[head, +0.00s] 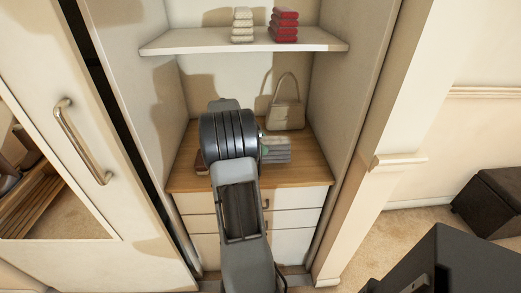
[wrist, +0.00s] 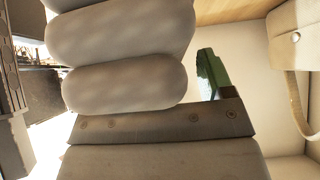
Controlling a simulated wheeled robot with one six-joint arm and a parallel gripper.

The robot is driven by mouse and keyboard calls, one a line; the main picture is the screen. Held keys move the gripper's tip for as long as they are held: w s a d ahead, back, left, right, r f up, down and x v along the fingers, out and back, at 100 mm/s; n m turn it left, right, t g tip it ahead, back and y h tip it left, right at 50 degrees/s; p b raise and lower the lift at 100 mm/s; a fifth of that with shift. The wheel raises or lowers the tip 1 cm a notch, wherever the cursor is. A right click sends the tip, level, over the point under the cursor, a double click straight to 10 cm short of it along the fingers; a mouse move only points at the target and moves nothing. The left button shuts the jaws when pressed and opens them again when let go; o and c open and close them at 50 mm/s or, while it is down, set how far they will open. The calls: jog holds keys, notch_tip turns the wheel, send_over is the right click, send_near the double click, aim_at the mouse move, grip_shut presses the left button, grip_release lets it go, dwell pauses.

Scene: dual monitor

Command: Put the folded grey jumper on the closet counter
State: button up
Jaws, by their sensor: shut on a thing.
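The folded grey jumper (head: 276,151) shows just right of my arm in the head view, over the wooden closet counter (head: 300,175). I cannot tell for sure whether it touches the counter. In the wrist view its thick folded layers (wrist: 125,85) and a buttoned strip fill the left and middle, very close. My gripper (head: 264,150) is shut on the jumper, and one green-tipped finger shows beside the folds in the wrist view. The other finger is hidden, and my arm covers the middle of the counter in the head view.
A beige handbag (head: 286,108) stands at the counter's back right, close to the jumper. A reddish-brown item (head: 202,161) lies at the left. Cream (head: 242,25) and red (head: 284,25) folded stacks sit on the shelf (head: 215,41) above. Closet walls bound both sides; the counter's front right is bare.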

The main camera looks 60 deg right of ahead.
jog(key=shift+w+d+f, duration=0.15)
jog(key=shift+f, duration=0.1)
jog(key=shift+w+f, duration=0.1)
jog(key=shift+f, duration=1.55)
jog(key=shift+d+f+b, duration=0.1)
jog(key=shift+f+b, duration=0.15)
jog(key=shift+b, duration=0.05)
jog(key=o, duration=1.2)
